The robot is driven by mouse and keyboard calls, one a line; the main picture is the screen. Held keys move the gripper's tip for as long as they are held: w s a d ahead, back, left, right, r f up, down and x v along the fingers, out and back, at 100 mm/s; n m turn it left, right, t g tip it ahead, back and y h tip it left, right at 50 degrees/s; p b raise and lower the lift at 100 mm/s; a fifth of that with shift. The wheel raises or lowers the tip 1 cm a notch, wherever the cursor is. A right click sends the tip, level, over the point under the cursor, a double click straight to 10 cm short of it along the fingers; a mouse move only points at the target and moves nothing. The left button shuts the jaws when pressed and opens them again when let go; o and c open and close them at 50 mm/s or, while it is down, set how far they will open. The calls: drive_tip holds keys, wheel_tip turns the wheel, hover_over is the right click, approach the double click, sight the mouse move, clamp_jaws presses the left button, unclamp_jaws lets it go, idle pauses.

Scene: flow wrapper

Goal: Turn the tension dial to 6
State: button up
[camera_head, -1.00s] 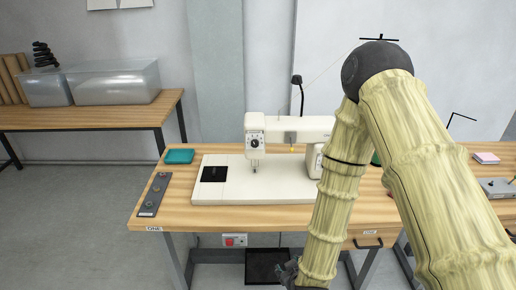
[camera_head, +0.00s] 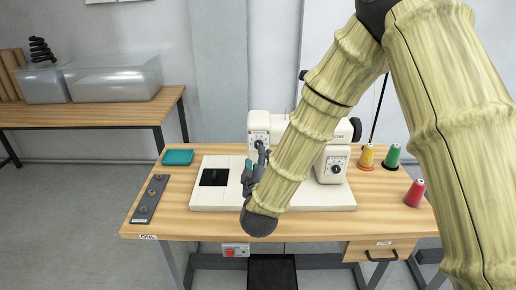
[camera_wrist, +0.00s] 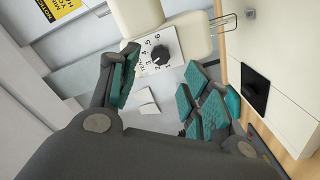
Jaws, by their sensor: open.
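The white sewing machine (camera_head: 310,204) stands on a wooden table. A dial with a black knob (camera_head: 259,138) is on the front of its left head. In the wrist view the dial's knob (camera_wrist: 160,54) sits on a white plate with printed numbers, 6 among them. I cannot tell where the knob points. My gripper (camera_head: 258,160) is in front of the machine head, just below the dial in the head view. In the wrist view my gripper (camera_wrist: 166,82) has its teal-padded fingers spread, with the dial beyond them and nothing between them.
A second dial (camera_head: 335,168) is on the machine's right pillar. Yellow (camera_head: 367,156), green (camera_head: 392,157) and red (camera_head: 414,193) spools stand right. A teal tray (camera_head: 178,157) and a grey strip with knobs (camera_head: 149,199) lie left. A dark plate (camera_wrist: 255,88) is on the machine bed.

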drive_tip(key=w, duration=0.6)
drive_tip(key=shift+w+p, duration=0.3)
drive_tip(key=shift+p, duration=0.15)
drive_tip(key=c, duration=1)
